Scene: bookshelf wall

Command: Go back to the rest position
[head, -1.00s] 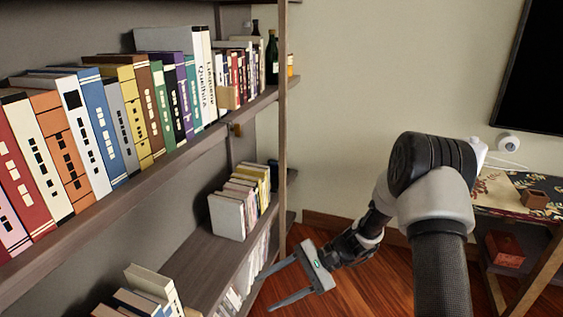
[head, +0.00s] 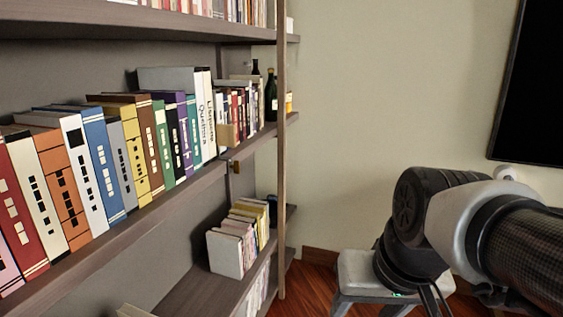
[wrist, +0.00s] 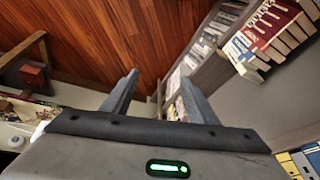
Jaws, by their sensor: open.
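My gripper (wrist: 158,85) is open and empty in the wrist view, with its two grey fingers spread apart and nothing between them. The fingers point toward the reddish wooden floor. In the head view my gripper (head: 385,302) is low at the right, partly hidden by my own wrist and cut off by the bottom edge. It is clear of the bookshelf (head: 283,215), to the right of its upright post, and touches nothing that I can see.
Colourful books (head: 105,160) fill the middle shelf at left. Dark bottles (head: 271,95) stand at its far end, and paler books (head: 238,235) sit on a lower shelf. A black screen (head: 535,90) hangs at right. The wall (head: 380,100) between them is bare.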

